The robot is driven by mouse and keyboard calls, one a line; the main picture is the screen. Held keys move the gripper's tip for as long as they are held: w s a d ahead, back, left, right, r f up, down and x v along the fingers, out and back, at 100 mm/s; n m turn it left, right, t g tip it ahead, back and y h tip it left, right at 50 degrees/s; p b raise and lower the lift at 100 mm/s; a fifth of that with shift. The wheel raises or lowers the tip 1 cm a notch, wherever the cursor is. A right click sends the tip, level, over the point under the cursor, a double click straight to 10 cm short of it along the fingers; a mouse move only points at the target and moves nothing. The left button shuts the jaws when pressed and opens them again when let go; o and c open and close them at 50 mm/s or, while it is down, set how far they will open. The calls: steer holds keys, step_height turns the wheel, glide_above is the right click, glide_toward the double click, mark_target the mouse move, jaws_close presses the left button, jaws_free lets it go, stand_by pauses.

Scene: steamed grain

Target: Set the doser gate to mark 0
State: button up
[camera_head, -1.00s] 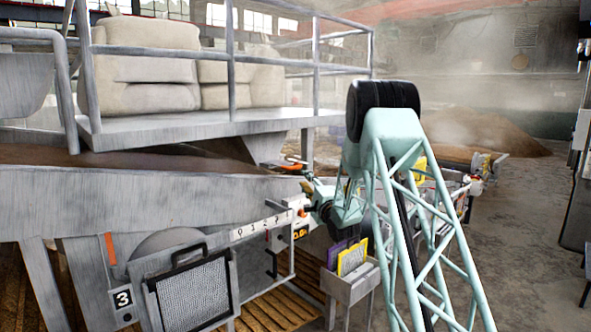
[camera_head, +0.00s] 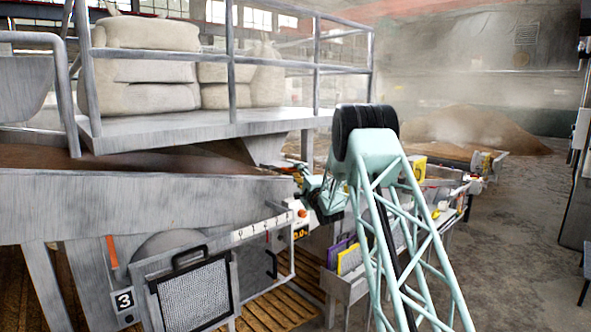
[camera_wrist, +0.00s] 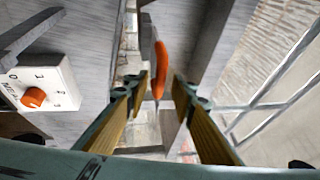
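In the wrist view, an orange handle (camera_wrist: 160,62) on a thin grey stem stands upright in the gap between my fingertips. It looks like the doser gate's handle, but the gate itself is not clearly visible. My gripper (camera_wrist: 161,88) is open, with yellow-lined fingers on either side of the handle; contact cannot be judged. In the head view my gripper (camera_head: 300,180) is beside the right end of the grey trough (camera_head: 130,205), and the handle is hard to make out there. A white scale strip (camera_head: 262,226) with numbers runs along the trough's lower right side.
A white box with an orange dial knob (camera_wrist: 33,97) is close on the left in the wrist view. Grey railings (camera_head: 230,70) and sacks (camera_head: 150,65) stand above the trough. A holder with purple and yellow boards (camera_head: 349,260) is below my arm. Floor at right is clear.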

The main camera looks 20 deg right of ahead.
mark_target(287, 166)
steer(key=shift+x, duration=1.5)
jaws_close()
